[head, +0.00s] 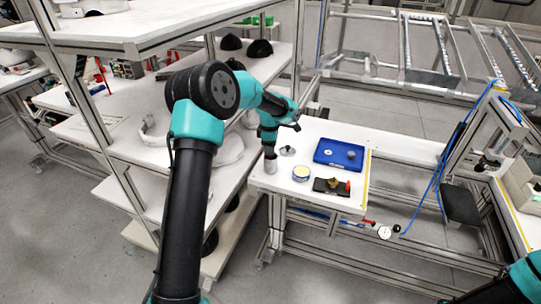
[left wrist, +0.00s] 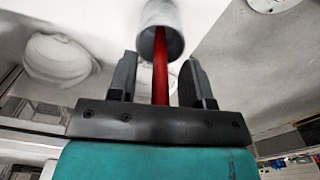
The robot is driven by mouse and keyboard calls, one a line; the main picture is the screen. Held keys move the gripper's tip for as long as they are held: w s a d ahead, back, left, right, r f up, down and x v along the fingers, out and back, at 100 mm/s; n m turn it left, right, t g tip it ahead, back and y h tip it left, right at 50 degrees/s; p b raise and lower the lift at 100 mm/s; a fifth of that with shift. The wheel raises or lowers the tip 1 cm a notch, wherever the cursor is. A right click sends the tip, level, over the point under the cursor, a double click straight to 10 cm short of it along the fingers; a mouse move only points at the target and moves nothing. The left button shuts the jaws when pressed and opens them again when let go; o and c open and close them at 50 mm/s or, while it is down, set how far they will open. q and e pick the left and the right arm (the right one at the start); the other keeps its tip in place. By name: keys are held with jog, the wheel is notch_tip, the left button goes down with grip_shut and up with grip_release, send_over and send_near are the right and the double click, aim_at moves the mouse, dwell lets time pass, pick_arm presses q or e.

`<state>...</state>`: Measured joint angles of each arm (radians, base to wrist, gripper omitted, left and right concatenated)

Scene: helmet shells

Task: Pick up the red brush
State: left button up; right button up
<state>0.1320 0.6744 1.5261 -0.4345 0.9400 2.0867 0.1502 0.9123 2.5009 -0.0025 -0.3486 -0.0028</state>
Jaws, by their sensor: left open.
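The red brush (left wrist: 160,66) shows in the left wrist view as a slim red handle coming out of a grey cylindrical cup (left wrist: 161,30). The handle lies between the two open fingers of my left gripper (left wrist: 158,75), with a gap on each side. The brush's other end is hidden in the cup. In the head view the cup (head: 270,165) stands at the left edge of the white table, and my left gripper (head: 268,146) is right above it, pointing down. The brush cannot be made out there. My right gripper is out of view.
The white table (head: 268,184) also holds a blue tray (head: 325,151), a round tin (head: 301,173), a dark block with brass and orange parts (head: 331,187) and a small grey piece (head: 287,150). Shelves with helmet shells (head: 229,150) stand close on the left.

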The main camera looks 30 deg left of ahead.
pick_arm(q)
grip_shut()
dwell(0.4)
notch_tip(320, 180, up, 10)
dwell(0.5)
dwell(0.3)
